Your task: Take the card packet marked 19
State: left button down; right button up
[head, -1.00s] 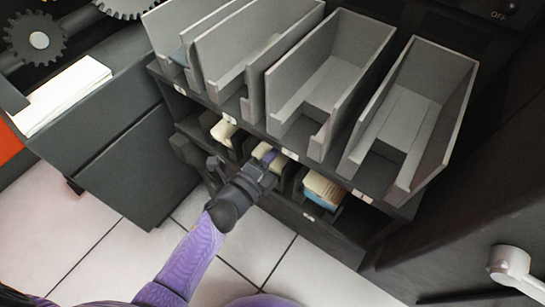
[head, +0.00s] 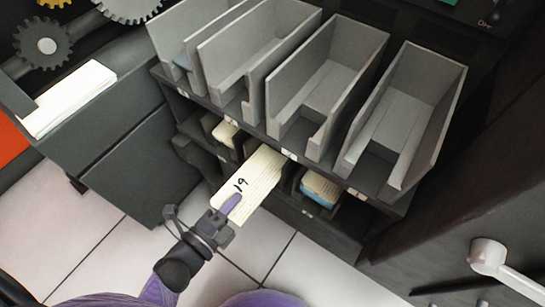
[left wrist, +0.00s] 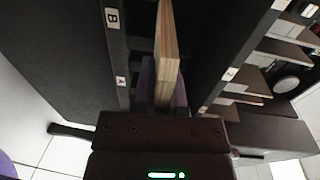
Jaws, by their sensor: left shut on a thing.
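The cream card packet marked 19 (head: 254,184) sticks out of a lower slot of the dark shelf, its handwritten number facing up. My left gripper (head: 228,208) is shut on the packet's near end, with a purple finger lying over its top face. In the left wrist view the packet (left wrist: 167,60) is seen edge-on between the purple fingers (left wrist: 164,84). Its far end still lies in or just at the slot opening; I cannot tell exactly. My right gripper is not in view.
Grey open bins (head: 326,90) stand on the upper shelf above the slots. Other packets lie in neighbouring lower slots, one cream and blue (head: 318,188) to the right. A dark cabinet (head: 125,140) with white cards (head: 68,98) stands left. The tiled floor (head: 245,250) is clear.

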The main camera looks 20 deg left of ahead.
pick_arm(q)
jog(key=f+v, duration=0.1)
jog(key=v, duration=0.9)
jog(key=shift+s, duration=0.15)
